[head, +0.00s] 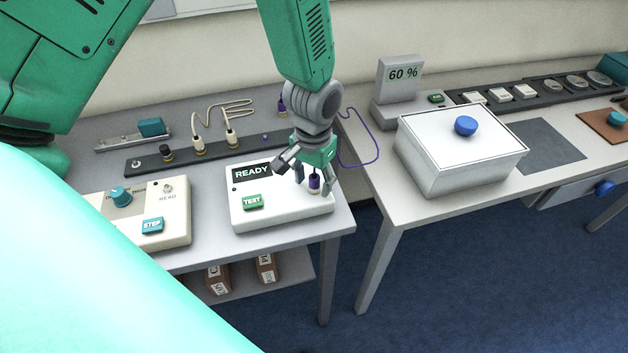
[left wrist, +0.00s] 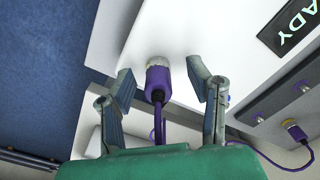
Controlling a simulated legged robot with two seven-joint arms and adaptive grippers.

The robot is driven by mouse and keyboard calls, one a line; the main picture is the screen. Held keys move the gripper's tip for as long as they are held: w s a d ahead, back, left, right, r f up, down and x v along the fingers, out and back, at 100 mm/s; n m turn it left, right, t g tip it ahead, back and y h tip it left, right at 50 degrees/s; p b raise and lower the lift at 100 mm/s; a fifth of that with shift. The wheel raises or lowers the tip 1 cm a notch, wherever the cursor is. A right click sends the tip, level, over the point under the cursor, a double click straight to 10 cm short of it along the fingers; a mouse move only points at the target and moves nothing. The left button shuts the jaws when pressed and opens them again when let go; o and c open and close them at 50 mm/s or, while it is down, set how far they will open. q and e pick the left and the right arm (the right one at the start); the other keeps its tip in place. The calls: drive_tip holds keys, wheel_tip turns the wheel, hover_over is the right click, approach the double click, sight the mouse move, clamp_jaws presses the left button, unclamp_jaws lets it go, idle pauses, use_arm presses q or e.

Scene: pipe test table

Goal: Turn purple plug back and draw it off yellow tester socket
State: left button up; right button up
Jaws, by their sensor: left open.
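The purple plug (head: 314,184) sits on a socket at the right end of the white tester box (head: 283,214) in the head view. In the left wrist view the purple plug (left wrist: 157,82) meets a pale metallic socket collar (left wrist: 158,62). I see no clear yellow on the socket. My left gripper (head: 312,186) is above the tester, with its fingers around the plug. In the left wrist view the left gripper (left wrist: 160,83) is open, one finger on each side of the plug with gaps. My right gripper is not in view.
A second purple plug (head: 282,105) stands at the back of the table, with a purple cable (head: 375,150) looping right. The tester shows READY above a green TEST button (head: 253,202). A cream box (head: 150,215) stands left. A white lidded box (head: 455,155) is on the right table.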

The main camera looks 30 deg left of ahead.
use_arm(q)
drive_tip(key=shift+w+f, duration=0.1)
drive_tip(key=shift+f, duration=0.4)
drive_tip(key=shift+d, duration=0.1)
